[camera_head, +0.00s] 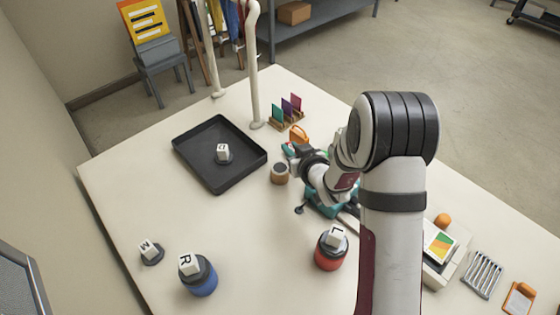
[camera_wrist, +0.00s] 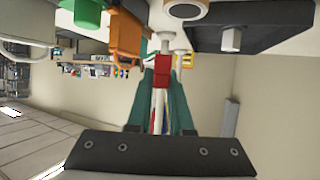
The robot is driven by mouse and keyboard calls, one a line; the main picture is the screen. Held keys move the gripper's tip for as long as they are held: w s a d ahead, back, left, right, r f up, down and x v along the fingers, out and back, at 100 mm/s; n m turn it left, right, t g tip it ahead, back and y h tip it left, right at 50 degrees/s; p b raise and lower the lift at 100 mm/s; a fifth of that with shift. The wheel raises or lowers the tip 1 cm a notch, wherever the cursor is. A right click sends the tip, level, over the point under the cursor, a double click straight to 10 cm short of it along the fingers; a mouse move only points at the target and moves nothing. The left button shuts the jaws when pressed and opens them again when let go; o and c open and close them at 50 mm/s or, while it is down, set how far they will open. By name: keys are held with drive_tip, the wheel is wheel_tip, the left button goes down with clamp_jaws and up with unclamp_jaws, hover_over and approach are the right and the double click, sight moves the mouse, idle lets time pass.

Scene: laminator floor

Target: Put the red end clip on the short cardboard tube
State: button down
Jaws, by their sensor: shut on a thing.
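My gripper (camera_wrist: 160,90) has two teal fingers, shut on a small red piece, the red end clip (camera_wrist: 162,71), at their tips in the wrist view. In the head view my gripper (camera_head: 289,150) is near the middle of the table, partly hidden by my own arm. The short cardboard tube (camera_head: 279,173), a brown cylinder with a darker top, stands on the table just in front of the gripper, between it and the black tray. The tube (camera_wrist: 187,9) also shows at the top edge of the wrist view, apart from the clip.
A black tray (camera_head: 188,150) holds a lettered white block. Other lettered blocks sit on a red canister (camera_head: 330,256), a blue canister (camera_head: 201,283) and a black base (camera_head: 152,258). An orange object (camera_head: 299,134) and a card rack (camera_head: 287,122) stand behind the gripper. The table's front-centre is clear.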

sight(280, 168)
drive_tip(key=a+f, duration=0.2)
drive_tip(key=shift+w+a, duration=0.35)
drive_tip(key=shift+w, duration=0.05)
wheel_tip(280, 168, down, 3)
drive_tip(key=shift+a+f, duration=0.1)
drive_tip(key=shift+a, duration=0.05)
drive_tip(key=shift+f, duration=0.35)
drive_tip(key=shift+f, duration=0.2)
drive_tip(key=c, duration=0.8)
unclamp_jaws()
